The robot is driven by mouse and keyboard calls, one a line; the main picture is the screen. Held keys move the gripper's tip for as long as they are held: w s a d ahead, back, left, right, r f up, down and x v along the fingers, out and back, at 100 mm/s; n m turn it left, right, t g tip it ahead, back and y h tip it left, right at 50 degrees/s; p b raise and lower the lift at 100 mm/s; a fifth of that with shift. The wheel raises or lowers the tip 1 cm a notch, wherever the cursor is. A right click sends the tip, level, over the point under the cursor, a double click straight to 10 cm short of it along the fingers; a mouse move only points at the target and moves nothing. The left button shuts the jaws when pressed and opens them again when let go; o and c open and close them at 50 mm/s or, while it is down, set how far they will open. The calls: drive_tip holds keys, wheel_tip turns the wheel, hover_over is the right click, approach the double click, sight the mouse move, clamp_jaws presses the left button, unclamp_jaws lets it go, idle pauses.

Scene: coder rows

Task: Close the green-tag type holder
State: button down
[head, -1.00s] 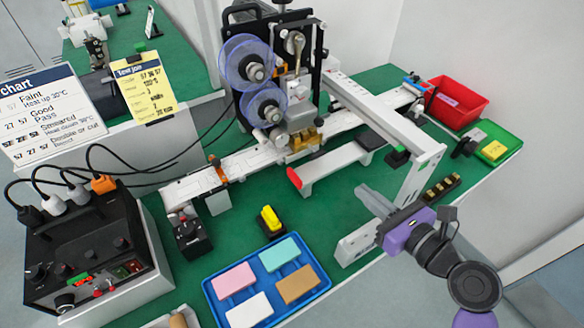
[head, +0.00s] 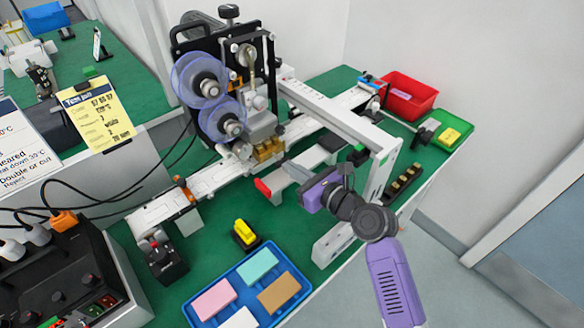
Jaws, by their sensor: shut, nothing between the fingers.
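A small green tag (head: 357,155) shows on a dark piece beside the white upright of the coding machine. I cannot tell for sure whether this is the type holder. A brass block (head: 268,150) sits under the machine's head. A white bar (head: 285,179) with a red end (head: 262,187) sticks out in front of the machine. My gripper (head: 289,168) is shut and empty, with its pale fingers pointing left over or beside this bar. I cannot tell if they touch it. My purple wrist and fingers hide part of the bar.
A white gantry arm (head: 335,115) and its upright (head: 381,170) stand close to my wrist. A blue tray (head: 242,322) with coloured blocks and a yellow-topped black block (head: 244,234) are in front. A dark strip of brass pieces (head: 403,184) lies right. A red bin (head: 411,97) stands behind.

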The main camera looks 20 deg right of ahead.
sight(272, 153)
drive_tip(key=shift+w, duration=0.1)
drive_tip(key=shift+w+a+r+p, duration=0.1)
drive_tip(key=shift+w+a+p, duration=0.15)
drive_tip(key=shift+w, duration=0.35)
drive_tip(key=shift+w+a+f+p, duration=0.1)
drive_tip(key=shift+w+a+p, duration=0.15)
drive_tip(key=shift+w, duration=0.4)
drive_tip(key=shift+w+a+r+p, duration=0.15)
drive_tip(key=shift+w+p, duration=0.15)
drive_tip(key=shift+w, duration=0.3)
